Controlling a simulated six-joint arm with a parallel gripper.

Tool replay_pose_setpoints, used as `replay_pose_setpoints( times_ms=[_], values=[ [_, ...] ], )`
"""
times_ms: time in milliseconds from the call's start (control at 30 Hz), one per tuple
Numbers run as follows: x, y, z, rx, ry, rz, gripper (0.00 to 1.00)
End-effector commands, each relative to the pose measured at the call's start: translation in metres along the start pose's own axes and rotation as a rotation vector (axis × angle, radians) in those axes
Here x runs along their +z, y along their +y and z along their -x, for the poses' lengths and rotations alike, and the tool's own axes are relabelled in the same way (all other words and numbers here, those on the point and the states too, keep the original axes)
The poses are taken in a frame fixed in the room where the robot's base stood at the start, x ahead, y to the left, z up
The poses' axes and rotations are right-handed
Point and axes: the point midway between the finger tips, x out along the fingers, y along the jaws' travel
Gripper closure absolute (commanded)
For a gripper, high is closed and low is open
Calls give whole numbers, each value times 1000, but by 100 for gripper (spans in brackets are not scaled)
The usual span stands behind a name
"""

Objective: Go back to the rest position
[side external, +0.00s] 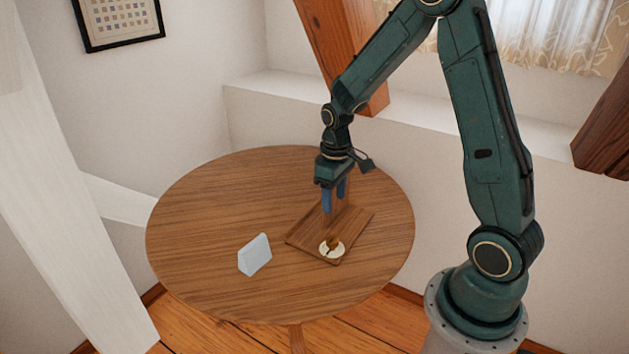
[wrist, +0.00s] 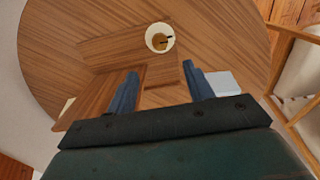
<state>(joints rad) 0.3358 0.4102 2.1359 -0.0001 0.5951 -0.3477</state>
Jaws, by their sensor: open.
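My gripper (side external: 334,203) points down over the wooden board (side external: 352,222) on the round table, its two blue fingers apart. In the wrist view the fingers (wrist: 163,80) are spread, with bare wood showing between them. A brown wooden piece (wrist: 98,98) rises from the board beside the left finger; in the side view it is largely hidden behind the fingers. I cannot tell whether it touches them. A small round cream dish (side external: 325,251) with a golden-brown item (side external: 334,243) sits at the board's front; the dish also shows in the wrist view (wrist: 150,33).
A pale blue-white block (side external: 255,254) stands on the table (side external: 205,215), left of the board; it shows beside the right finger in the wrist view (wrist: 226,84). The table's left and back are clear. A sloping timber beam (side external: 340,45) stands behind my arm.

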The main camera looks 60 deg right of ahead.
Motion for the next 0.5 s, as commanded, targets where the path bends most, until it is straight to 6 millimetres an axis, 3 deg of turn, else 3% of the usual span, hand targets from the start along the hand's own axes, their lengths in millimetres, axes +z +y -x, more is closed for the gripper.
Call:
replay_pose_setpoints(
  times_ms=[500],
  values=[
    [0,0,10,0,-1,0,48]
  ],
)
